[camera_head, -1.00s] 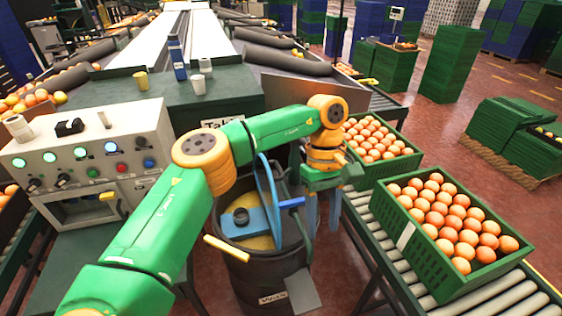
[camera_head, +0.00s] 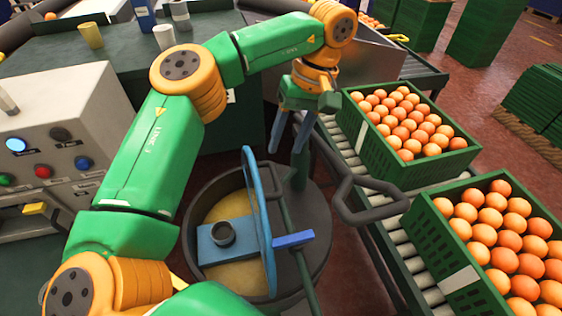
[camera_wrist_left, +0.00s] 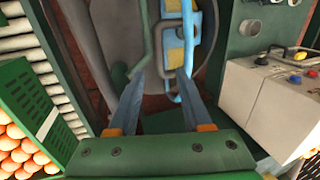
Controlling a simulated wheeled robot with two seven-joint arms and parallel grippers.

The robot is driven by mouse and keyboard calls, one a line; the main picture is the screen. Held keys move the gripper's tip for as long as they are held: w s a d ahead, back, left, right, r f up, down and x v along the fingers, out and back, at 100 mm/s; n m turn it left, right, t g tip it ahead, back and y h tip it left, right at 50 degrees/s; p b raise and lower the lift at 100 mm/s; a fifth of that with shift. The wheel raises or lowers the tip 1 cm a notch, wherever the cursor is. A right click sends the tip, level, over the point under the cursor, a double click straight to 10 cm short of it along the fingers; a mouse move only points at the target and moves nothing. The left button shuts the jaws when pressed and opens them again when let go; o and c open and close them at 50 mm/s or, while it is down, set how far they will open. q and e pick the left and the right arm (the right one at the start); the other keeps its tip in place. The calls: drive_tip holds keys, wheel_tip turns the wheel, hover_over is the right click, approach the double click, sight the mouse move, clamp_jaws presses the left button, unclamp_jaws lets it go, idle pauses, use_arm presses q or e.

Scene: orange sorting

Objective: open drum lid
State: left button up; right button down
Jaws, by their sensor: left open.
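The dark drum (camera_head: 190,255) stands at the lower middle of the head view. A blue lid part (camera_head: 258,225) stands upright across it. Yellow contents (camera_head: 230,275) and a blue block with a dark ring (camera_head: 215,250) show left of this part; a grey surface (camera_head: 310,215) covers the right side. My left gripper (camera_head: 289,145) hangs above the drum's far side, fingers downward, open and empty. In the left wrist view, the open fingers (camera_wrist_left: 163,105) have clear space between them, with the blue part (camera_wrist_left: 185,80) beyond. My right gripper is not in view.
A dark loop handle (camera_head: 370,205) juts out right of the drum; its attachment is unclear. Two green crates of oranges (camera_head: 385,165) (camera_head: 450,285) stand on the roller conveyor (camera_head: 405,250) at right. A control box (camera_head: 60,130) stands at left.

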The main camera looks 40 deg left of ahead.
sight(276, 174)
use_arm(q)
drive_tip(key=x, duration=0.7)
drive_tip(key=shift+s+f+b, duration=0.1)
drive_tip(key=shift+f+b, duration=0.15)
drive_tip(key=shift+b, duration=0.05)
drive_tip(key=shift+d, duration=0.1)
clamp_jaws()
idle(0.9)
